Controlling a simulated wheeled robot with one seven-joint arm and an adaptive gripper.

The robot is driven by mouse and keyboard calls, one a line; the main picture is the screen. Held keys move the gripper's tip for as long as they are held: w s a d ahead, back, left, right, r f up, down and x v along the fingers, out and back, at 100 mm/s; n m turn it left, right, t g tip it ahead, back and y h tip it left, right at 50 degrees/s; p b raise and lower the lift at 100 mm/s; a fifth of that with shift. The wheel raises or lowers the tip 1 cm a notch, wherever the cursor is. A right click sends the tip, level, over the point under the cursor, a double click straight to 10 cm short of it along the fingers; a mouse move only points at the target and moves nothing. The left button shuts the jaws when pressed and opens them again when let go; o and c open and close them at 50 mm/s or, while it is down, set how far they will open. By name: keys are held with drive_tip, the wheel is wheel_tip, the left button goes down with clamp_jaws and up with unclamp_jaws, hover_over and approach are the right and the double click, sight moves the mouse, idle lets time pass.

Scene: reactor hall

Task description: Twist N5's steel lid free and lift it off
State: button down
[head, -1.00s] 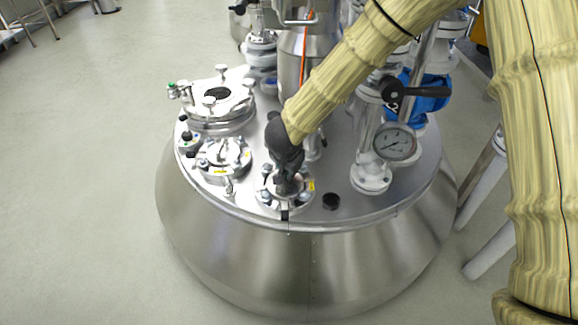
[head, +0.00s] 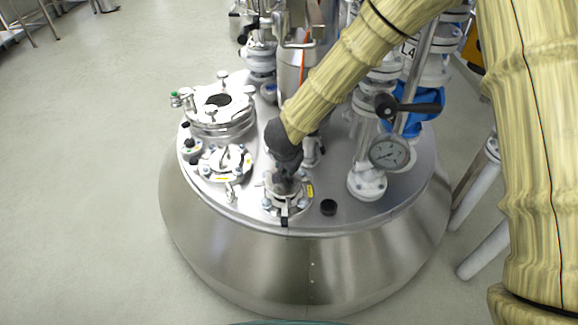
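My gripper (head: 284,184) is dark and points down onto a small flanged nozzle (head: 288,203) near the front edge of the steel vessel top. The nozzle has bolts around its ring and a yellow label at its right. A grey metal surface, likely the lid (head: 280,187), shows in part at the fingertips; the gripper hides much of it. No N5 marking can be read. The fingers are small and dark here, so I cannot tell whether they grip the lid.
A clamped cover (head: 225,163) and a larger round manway (head: 222,105) stand to the left. A pressure gauge (head: 388,153) on white pipework and a black valve handle (head: 405,107) stand to the right. A small black cap (head: 328,207) sits right of the nozzle.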

drive_tip(key=shift+r+p, duration=1.9)
drive_tip(key=shift+p, duration=0.1)
